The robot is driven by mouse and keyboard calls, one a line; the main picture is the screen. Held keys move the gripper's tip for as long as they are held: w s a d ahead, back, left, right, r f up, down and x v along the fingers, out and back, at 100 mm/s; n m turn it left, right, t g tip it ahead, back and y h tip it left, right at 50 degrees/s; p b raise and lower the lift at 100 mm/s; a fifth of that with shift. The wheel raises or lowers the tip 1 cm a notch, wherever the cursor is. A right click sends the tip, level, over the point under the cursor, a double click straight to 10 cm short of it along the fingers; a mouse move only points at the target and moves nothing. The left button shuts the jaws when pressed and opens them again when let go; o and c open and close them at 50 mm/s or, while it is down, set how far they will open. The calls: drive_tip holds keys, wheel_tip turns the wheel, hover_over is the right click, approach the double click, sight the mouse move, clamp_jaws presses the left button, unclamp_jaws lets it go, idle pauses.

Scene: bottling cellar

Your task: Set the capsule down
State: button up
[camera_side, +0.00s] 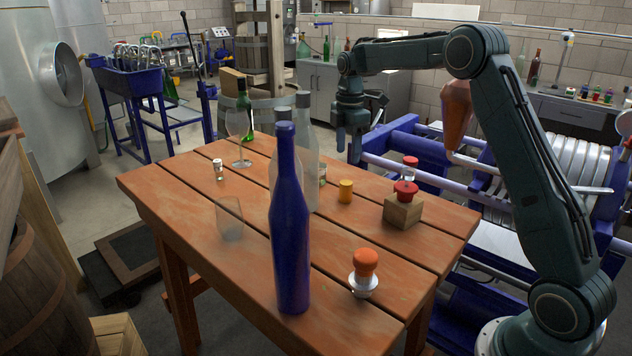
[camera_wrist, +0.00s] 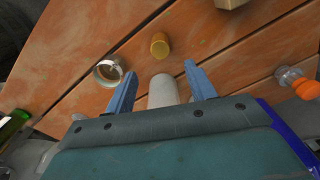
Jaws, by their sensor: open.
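A small gold capsule (camera_side: 345,191) stands upright on the wooden table, right of the frosted bottle. In the wrist view the capsule (camera_wrist: 160,46) stands beyond the fingertips, apart from them. My gripper (camera_side: 347,150) points down, raised above the table behind the capsule in the side view. Its two blue fingers are spread wide in the wrist view (camera_wrist: 157,80), neither touching the capsule. A pale rounded cylinder (camera_wrist: 163,91) shows between the fingers near the palm; I cannot tell what it is.
The blue bottle (camera_side: 290,225) and frosted bottle (camera_side: 308,160) stand tall to the left. An orange-topped stopper (camera_side: 364,265) stands in front. A tumbler (camera_side: 229,220) and wine glass (camera_side: 238,125) stand farther left.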

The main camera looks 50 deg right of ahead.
drive_tip(key=s+a+r+m+t, duration=0.1)
drive_tip(key=s+a+r+m, duration=0.2)
drive_tip(key=s+a+r, duration=0.4)
drive_tip(key=s+a+r+m+t, duration=0.2)
drive_tip(key=s+a+r+m, duration=0.25)
drive_tip(key=s, duration=0.35)
drive_tip(key=s+a+f+m+t, duration=0.1)
drive_tip(key=s+a+f+m, duration=0.1)
drive_tip(key=s, duration=0.7)
drive_tip(key=s+a+f+m+t, duration=0.1)
drive_tip(key=s+a+m, duration=0.3)
drive_tip(key=s, duration=0.5)
drive_tip(key=shift+s+a+f+t, duration=0.25)
drive_tip(key=shift+s+f+t, duration=0.1)
drive_tip(key=shift+f, duration=0.55)
